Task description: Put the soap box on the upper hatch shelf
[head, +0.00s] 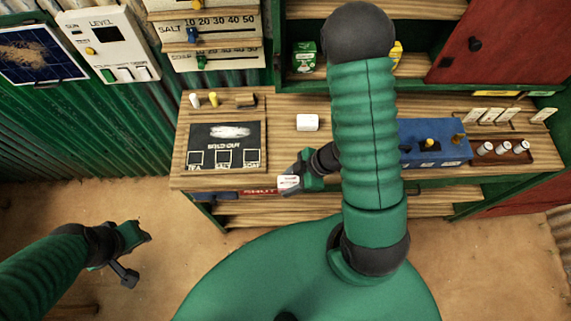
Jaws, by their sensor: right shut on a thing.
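My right gripper (294,180) is in front of the counter's front edge, beside the SHUT sign. It is shut on a small white box with reddish marking, which looks like the soap box (288,182); the jaws hide part of it. The green-framed hatch is at the top, behind the counter. Its upper shelf (308,9) shows at the top edge, partly cut off and partly hidden by my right arm. My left gripper (135,254) is low at the left over the floor, its fingers apart and empty.
The wooden counter (283,158) carries a sold-out board (225,145), a white block (307,122), a blue box (425,150) and a tray of small cylinders (505,150). A green pack (304,57) stands on the lower hatch shelf. A red door (490,50) is at the right.

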